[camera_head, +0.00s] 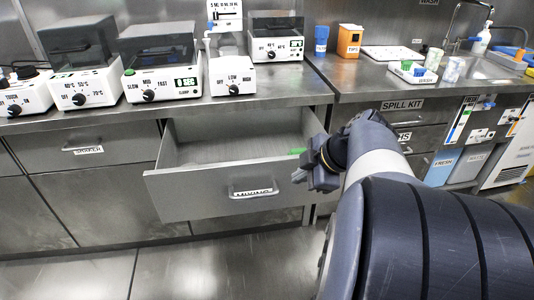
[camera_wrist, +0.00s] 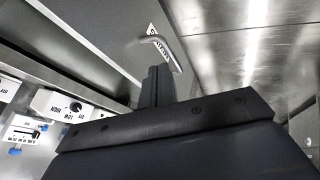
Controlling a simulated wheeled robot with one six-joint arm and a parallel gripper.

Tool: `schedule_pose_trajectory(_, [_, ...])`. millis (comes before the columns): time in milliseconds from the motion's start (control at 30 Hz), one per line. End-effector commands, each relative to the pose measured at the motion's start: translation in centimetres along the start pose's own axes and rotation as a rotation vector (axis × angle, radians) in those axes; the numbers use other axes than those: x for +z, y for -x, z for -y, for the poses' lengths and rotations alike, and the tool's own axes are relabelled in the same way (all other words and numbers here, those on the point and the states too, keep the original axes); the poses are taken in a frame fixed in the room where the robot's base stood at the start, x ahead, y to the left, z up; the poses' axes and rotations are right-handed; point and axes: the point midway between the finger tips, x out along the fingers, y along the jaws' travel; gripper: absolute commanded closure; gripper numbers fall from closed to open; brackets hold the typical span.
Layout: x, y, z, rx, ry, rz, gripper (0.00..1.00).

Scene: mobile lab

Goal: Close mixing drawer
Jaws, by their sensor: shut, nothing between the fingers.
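The mixing drawer (camera_head: 215,189) is pulled out from the steel counter in the head view, its grey front labelled MIXING with a handle (camera_head: 252,193). A green item (camera_head: 297,151) shows inside at its right side. My gripper (camera_head: 298,176) is shut and empty, in front of the right part of the drawer front, to the right of the handle; I cannot tell whether it touches. In the wrist view, my shut fingers (camera_wrist: 157,84) appear close to the drawer handle (camera_wrist: 163,50) and the drawer front (camera_wrist: 112,38).
Lab machines with knobs (camera_head: 160,77) stand on the counter above the drawer. A closed drawer labelled SHAKER (camera_head: 88,150) is to the left. Spill kit drawers (camera_head: 402,105) and a sink counter are to the right. The floor (camera_head: 190,268) in front is clear.

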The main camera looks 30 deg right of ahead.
Motion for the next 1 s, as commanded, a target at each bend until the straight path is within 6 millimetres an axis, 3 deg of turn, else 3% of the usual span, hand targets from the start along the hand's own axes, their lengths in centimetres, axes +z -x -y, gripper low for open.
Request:
schedule_pose_trajectory(367, [0.1,-8.5,0.3,-0.006,0.001,-0.002,1.0])
schedule_pose_trajectory(633, [0.0,-9.7,-2.9,-0.001,0.001,-0.001,1.0])
schedule_pose_trajectory(1000, [0.0,-9.9,-3.5,0.0,-0.001,0.0,1.0])
